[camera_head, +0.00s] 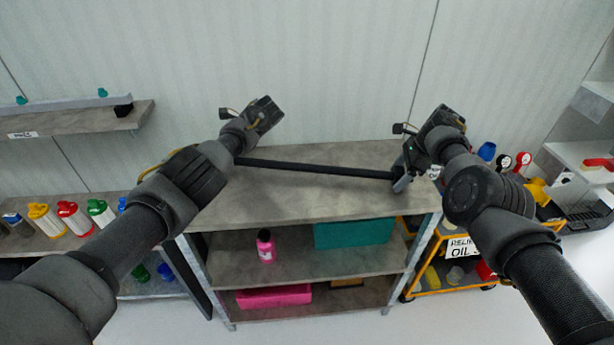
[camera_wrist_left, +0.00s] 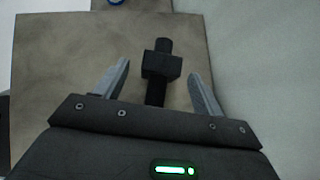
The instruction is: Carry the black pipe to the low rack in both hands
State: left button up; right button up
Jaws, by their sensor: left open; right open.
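The black pipe (camera_head: 315,169) lies across the grey-brown top of a metal-framed shelf unit (camera_head: 290,208). My right gripper (camera_head: 401,178) is open at the pipe's right end; its pale fingers are beside the pipe. My left gripper's body (camera_head: 262,113) is above the pipe's left end, its fingers hidden by my arm in the head view. In the left wrist view, the left gripper (camera_wrist_left: 159,74) is open, one finger on each side of the pipe (camera_wrist_left: 161,65) and its square collar. I cannot tell which shelving is the low rack.
Under the top are a pink bottle (camera_head: 265,246), a teal box (camera_head: 352,233) and a pink box (camera_head: 273,296). Several coloured bottles stand on a shelf at left. A yellow cart (camera_head: 425,290) stands at right. A wall is behind; floor shows in front.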

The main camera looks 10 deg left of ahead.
pick_arm(q)
jog(key=v, duration=0.7)
jog(key=shift+d+r, duration=0.3)
pick_arm(e)
jog(key=v, duration=1.2)
jog(key=shift+d, duration=0.1)
